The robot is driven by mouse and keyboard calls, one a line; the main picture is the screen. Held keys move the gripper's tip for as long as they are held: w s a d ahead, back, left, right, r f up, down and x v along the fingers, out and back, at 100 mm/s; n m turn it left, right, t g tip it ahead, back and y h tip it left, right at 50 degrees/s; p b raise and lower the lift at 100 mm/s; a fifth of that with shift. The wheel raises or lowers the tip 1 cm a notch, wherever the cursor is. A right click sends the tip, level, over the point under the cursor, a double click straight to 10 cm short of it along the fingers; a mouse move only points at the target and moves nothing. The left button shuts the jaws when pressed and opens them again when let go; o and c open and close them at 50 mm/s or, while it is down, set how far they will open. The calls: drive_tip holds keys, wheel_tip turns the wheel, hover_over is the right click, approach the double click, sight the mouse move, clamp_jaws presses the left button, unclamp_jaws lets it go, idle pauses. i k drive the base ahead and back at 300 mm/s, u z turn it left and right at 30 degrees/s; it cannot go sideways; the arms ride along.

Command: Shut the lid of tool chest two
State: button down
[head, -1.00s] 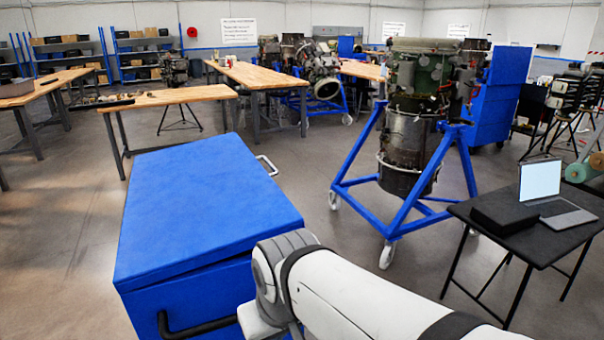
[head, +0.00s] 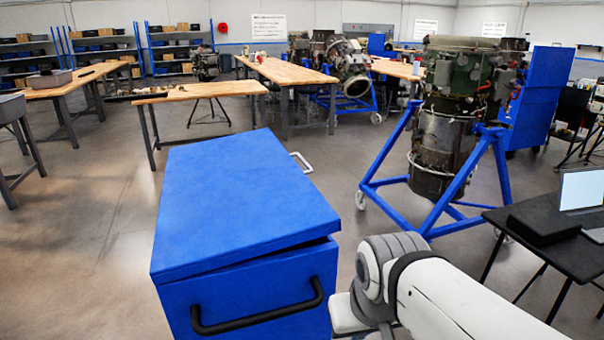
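A blue tool chest (head: 255,290) stands in front of me, with a black bar handle on its front and a pale handle at its right side. I see no number on it. Its flat blue lid (head: 240,195) lies over the top, with a narrow dark gap under the front edge toward the right corner, so it looks slightly raised there. My white arm reaches in from the lower right, its wrist beside the chest's front right corner. My gripper's fingers do not show. I cannot tell whether the arm touches the chest.
An engine on a blue wheeled stand (head: 448,150) is behind and right of the chest. A black table (head: 500,218) with a laptop (head: 585,200) stands at the right. Wooden workbenches (head: 200,92) are behind. The floor left of the chest is clear.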

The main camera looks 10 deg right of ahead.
sight(228, 200)
drive_tip(key=u, duration=0.05)
drive_tip(key=i, duration=1)
drive_tip(key=z, duration=0.1)
